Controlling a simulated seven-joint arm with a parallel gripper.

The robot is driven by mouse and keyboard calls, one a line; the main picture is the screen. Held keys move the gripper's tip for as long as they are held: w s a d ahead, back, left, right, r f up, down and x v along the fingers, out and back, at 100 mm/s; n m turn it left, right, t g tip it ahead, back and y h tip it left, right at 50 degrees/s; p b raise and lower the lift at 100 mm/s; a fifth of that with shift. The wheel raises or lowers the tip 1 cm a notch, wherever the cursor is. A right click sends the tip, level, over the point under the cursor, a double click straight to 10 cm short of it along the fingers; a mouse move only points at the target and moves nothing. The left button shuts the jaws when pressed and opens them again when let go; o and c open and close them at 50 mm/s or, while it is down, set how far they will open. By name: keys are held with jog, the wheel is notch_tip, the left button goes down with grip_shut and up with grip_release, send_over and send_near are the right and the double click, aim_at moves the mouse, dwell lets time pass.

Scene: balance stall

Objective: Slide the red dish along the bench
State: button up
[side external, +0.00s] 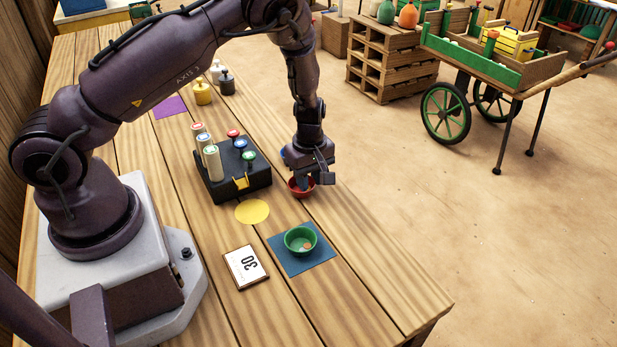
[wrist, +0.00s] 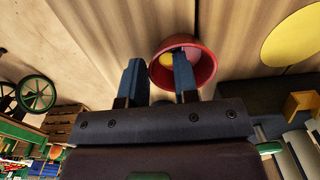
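The red dish (side external: 294,190) stands on the wooden bench near its far long edge, partly hidden by my gripper (side external: 310,180) in the side view. In the wrist view the red dish (wrist: 205,72) shows with something yellowish inside. My gripper (wrist: 158,62) is open there, with a clear gap between its two blue fingers. One finger overlaps the dish's opening and the other is outside its left rim. I cannot tell whether either finger touches the dish.
A black block with coloured knobs and pale cylinders (side external: 240,183) stands left of the red dish. The bench's near right end is bare.

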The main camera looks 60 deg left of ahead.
jog(key=shift+o, duration=1.2)
notch_tip(320, 180, up, 8)
